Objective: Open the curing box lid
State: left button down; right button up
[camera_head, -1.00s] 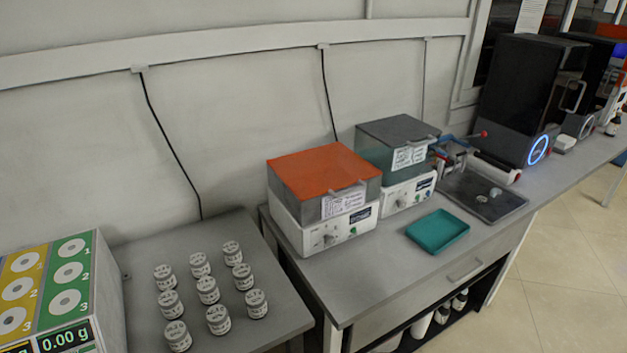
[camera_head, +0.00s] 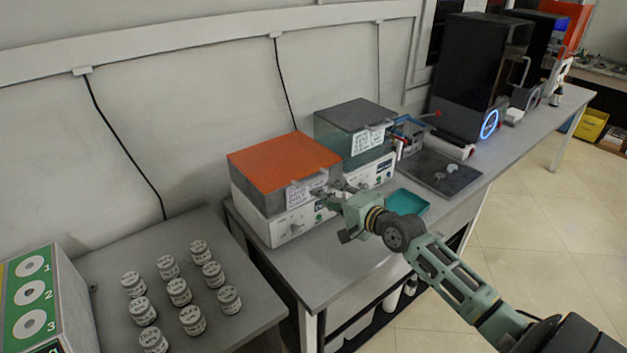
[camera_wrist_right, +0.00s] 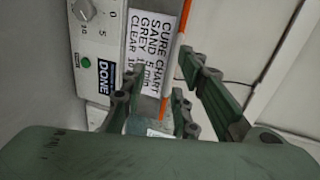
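The curing box (camera_head: 262,205) has an orange lid (camera_head: 283,160), which is closed, and a white base with dials. Its label (camera_wrist_right: 153,50), headed "CURE CHART", shows in the right wrist view. A small handle sits at the lid's front edge, partly hidden in the head view by my gripper. My right gripper (camera_head: 335,190) is at the front right of the box, close to the handle. In the right wrist view the gripper (camera_wrist_right: 157,75) has its fingers apart, with the label visible beyond them. I cannot tell whether it touches the handle. My left gripper is out of view.
A similar box with a grey lid (camera_head: 354,114) stands right beside it. A teal tray (camera_head: 407,202) lies in front, partly behind my right arm. A dark tray (camera_head: 455,178) and a black machine (camera_head: 470,65) are further right. Several jars (camera_head: 180,291) stand on the left table.

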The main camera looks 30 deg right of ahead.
aim_at(314, 181)
jog(key=shift+m+t, duration=0.3)
jog(key=shift+m, duration=0.1)
jog(key=shift+w+d, duration=0.2)
jog(key=shift+w, duration=1.85)
jog(key=shift+w+d, duration=0.15)
jog(key=shift+w, duration=1.9)
jog(key=shift+c, duration=0.5)
grip_shut()
